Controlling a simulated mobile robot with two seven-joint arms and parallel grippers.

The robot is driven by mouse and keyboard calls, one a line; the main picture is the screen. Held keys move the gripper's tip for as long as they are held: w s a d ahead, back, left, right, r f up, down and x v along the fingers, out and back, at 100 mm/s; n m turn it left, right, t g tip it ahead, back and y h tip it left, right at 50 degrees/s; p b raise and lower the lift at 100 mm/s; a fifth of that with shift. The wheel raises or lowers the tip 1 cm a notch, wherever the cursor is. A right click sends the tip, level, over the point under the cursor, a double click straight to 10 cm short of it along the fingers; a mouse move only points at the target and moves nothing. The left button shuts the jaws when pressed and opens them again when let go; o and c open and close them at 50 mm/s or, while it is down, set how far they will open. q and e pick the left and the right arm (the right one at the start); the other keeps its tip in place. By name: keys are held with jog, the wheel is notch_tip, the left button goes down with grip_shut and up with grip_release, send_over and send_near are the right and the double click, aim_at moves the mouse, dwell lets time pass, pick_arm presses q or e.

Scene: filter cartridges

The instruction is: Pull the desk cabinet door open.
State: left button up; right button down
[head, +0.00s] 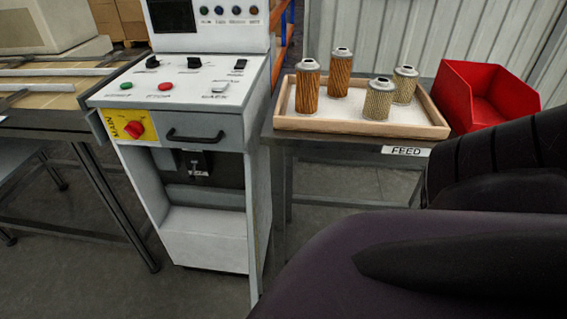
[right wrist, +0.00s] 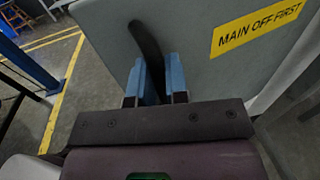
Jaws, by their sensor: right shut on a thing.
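The desk cabinet (head: 205,238) is a pale grey console with a red rotary main switch (head: 134,129) on a yellow plate. Below its black front handle the front is open and shows a dark recess with a small device (head: 196,165). A narrow upright panel edge (head: 254,240) at the cabinet's right side looks like the door standing open. In the right wrist view a grey door (right wrist: 200,60) carries a yellow "MAIN OFF FIRST" label (right wrist: 257,27). My right gripper (right wrist: 162,75) is shut on its black handle (right wrist: 146,42). The left gripper is not in view.
A wooden tray (head: 360,128) with several filter cartridges stands on the FEED table, beside a red bin (head: 485,95). A workbench (head: 40,120) is at the left. My right arm covers the lower right of the head view. Floor in front of the cabinet's left is clear.

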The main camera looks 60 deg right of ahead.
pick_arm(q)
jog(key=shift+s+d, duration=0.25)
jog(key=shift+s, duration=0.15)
pick_arm(e)
jog(key=shift+s+d, duration=0.25)
jog(key=shift+d, duration=0.1)
jog(key=c, duration=1.2)
grip_release()
jog(key=shift+o, duration=0.2)
pick_arm(q)
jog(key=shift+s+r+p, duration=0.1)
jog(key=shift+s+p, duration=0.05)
jog(key=shift+p, duration=0.3)
pick_arm(e)
jog(key=v, duration=1)
jog(key=shift+s, duration=0.4)
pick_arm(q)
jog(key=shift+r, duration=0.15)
